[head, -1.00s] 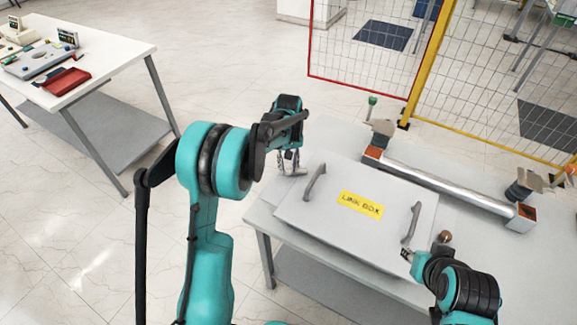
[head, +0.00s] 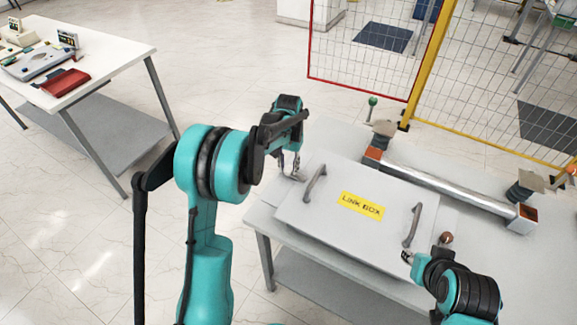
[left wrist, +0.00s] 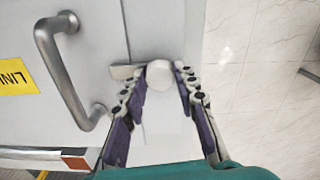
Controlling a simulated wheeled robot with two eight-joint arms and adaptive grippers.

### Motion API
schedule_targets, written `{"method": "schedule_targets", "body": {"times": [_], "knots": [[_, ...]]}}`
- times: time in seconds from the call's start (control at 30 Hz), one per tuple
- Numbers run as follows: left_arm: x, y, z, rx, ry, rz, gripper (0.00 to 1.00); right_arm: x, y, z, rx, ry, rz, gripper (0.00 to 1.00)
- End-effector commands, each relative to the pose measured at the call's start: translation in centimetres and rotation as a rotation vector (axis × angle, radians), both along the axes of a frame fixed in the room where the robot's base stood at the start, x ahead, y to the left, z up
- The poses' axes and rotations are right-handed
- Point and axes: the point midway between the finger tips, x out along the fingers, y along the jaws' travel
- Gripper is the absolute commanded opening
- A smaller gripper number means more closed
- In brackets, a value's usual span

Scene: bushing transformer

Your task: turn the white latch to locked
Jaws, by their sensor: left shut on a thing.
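The white latch (left wrist: 160,74) shows in the left wrist view as a pale round knob, with a short flat piece reaching left to the edge of the box lid. My left gripper (left wrist: 158,82) has one finger on each side of the knob and is shut on it. In the head view my left gripper (head: 289,168) is at the left side of the link box (head: 345,235), and the latch is mostly hidden there. My right gripper (head: 408,256) is by the right lid handle; its jaws are too small to read.
The box lid has a left handle (head: 315,183), a right handle (head: 412,226) and a yellow label (head: 362,205). A metal bar (head: 450,187) lies behind the box. A mesh fence (head: 485,80) stands behind the table. Another table (head: 110,60) is at the left.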

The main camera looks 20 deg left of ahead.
Motion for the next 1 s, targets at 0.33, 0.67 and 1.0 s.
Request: {"method": "schedule_targets", "body": {"times": [0.33, 0.67, 1.0], "knots": [[0.0, 0.0, 0.0, 0.000, -0.001, -0.003, 0.00, 0.0, 0.0, 0.0, 0.000, 0.000, 0.000, 0.33], [0.0, 0.0, 0.0, 0.000, -0.001, -0.002, 0.50, 0.0, 0.0, 0.0, 0.000, 0.000, 0.000, 0.33], [0.0, 0.0, 3.1, 0.000, 0.000, -0.002, 0.50, 0.0, 0.0, 0.0, 0.000, 0.000, 0.000, 0.33]]}}
